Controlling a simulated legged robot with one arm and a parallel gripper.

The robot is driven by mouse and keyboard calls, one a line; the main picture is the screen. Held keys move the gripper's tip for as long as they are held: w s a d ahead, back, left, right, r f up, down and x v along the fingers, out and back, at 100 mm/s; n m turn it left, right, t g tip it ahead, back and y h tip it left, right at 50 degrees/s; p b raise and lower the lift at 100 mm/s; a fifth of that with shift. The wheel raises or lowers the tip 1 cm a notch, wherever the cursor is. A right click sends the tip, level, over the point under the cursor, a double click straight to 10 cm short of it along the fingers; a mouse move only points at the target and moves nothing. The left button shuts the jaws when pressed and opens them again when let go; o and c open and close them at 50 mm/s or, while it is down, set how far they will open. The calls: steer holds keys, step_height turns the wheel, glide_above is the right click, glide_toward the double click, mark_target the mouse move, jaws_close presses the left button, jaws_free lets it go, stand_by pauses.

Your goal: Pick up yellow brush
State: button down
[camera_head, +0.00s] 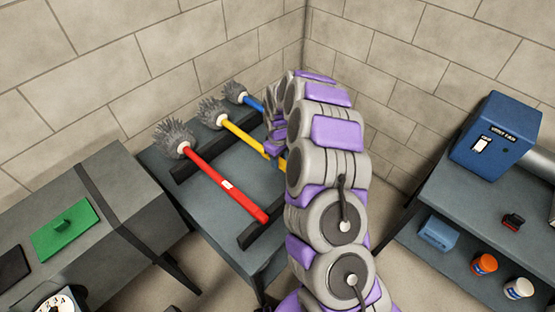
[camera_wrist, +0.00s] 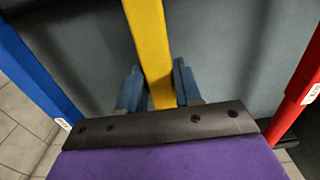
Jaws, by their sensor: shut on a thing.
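The yellow brush (camera_head: 240,133) has a long yellow handle and a grey bristle head (camera_head: 212,113). It lies between the red brush (camera_head: 225,184) and the blue brush (camera_head: 253,102) on the grey table. In the wrist view, the yellow handle (camera_wrist: 150,50) runs down between the two blue-grey fingers of my gripper (camera_wrist: 158,90), which is shut on it. In the head view my arm hides the far end of the handle and most of the gripper. I cannot tell whether the brush is off its support.
Dark rails (camera_head: 252,235) lie across the table (camera_head: 190,205) under the brushes. A grey duct box (camera_head: 110,225) with a green panel (camera_head: 65,229) stands at left. A shelf unit at right holds a blue box (camera_head: 495,140) and several small containers. Block walls close the back.

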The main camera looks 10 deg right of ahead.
step_height(320, 180, up, 3)
steer(key=shift+r+p, duration=0.15)
steer(key=shift+p, duration=0.3)
steer(key=s+a+r+p, duration=0.1)
steer(key=s+a, duration=0.3)
steer(key=s, duration=0.3)
steer(key=s+a+p, duration=0.1)
steer(key=s+a, duration=0.3)
steer(key=s, duration=0.3)
step_height(320, 180, up, 5)
steer(key=shift+d+r+p, duration=0.1)
steer(key=shift+d+p, duration=0.05)
steer(key=shift+p, duration=0.95)
